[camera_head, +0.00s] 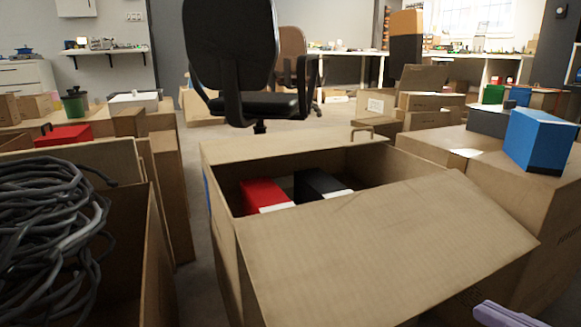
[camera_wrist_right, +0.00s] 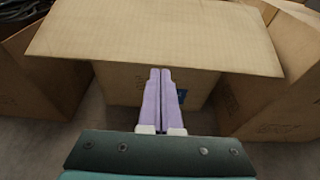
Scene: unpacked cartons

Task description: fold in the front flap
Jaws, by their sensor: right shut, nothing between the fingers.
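The open carton (camera_head: 222,232) stands in the middle of the head view with a red box (camera_head: 262,193) and a black box (camera_head: 318,184) inside. Its front flap (camera_head: 385,240) slopes outward over the near side and is not folded in. In the right wrist view the flap (camera_wrist_right: 155,35) spans the top, with the carton's front wall (camera_wrist_right: 200,92) below it. My right gripper (camera_wrist_right: 158,72) is shut and empty, its tips close to the flap's near edge; I cannot tell whether they touch. Only a purple piece of this gripper (camera_head: 505,316) shows in the head view. My left gripper is out of view.
A carton holding coiled grey cable (camera_head: 50,230) stands close on the left. Closed cartons with a blue box (camera_head: 540,140) on top stand on the right. A black office chair (camera_head: 240,60) is behind. A strip of floor (camera_head: 198,200) is free at left.

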